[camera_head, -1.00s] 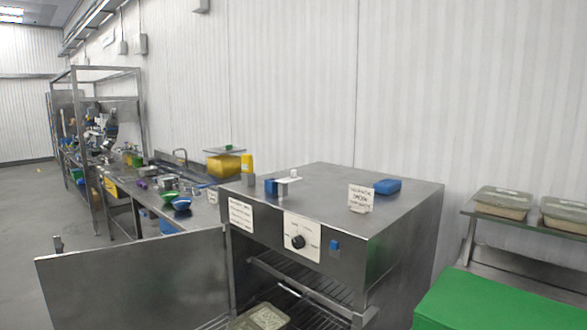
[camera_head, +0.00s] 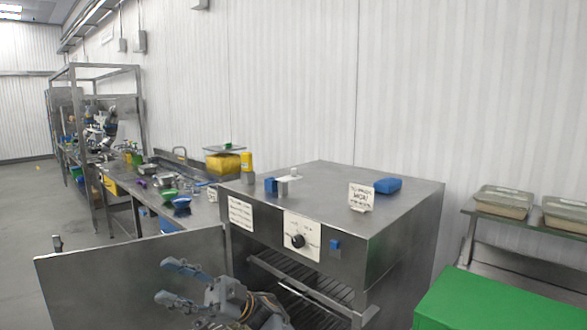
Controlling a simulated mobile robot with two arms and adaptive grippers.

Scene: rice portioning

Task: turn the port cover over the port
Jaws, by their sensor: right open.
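A small white plate (camera_head: 288,178) with a white knob sits on the steel cabinet's top (camera_head: 330,178), near its left front edge. It looks like the port cover, beside a short grey cylinder (camera_head: 283,188) and a small blue block (camera_head: 270,185). I cannot tell whether it lies over a port opening. My right gripper (camera_head: 164,280) is open and empty at the bottom, its two grey fingers pointing left in front of the open cabinet door. It is well below and left of the white plate. My left gripper is not in view.
The open door (camera_head: 90,285) spreads left from the cabinet. A knob panel (camera_head: 302,238) is on its front. A sign (camera_head: 361,197) and blue object (camera_head: 387,185) stand on top. A green surface (camera_head: 490,302) is at lower right; a cluttered counter runs back left.

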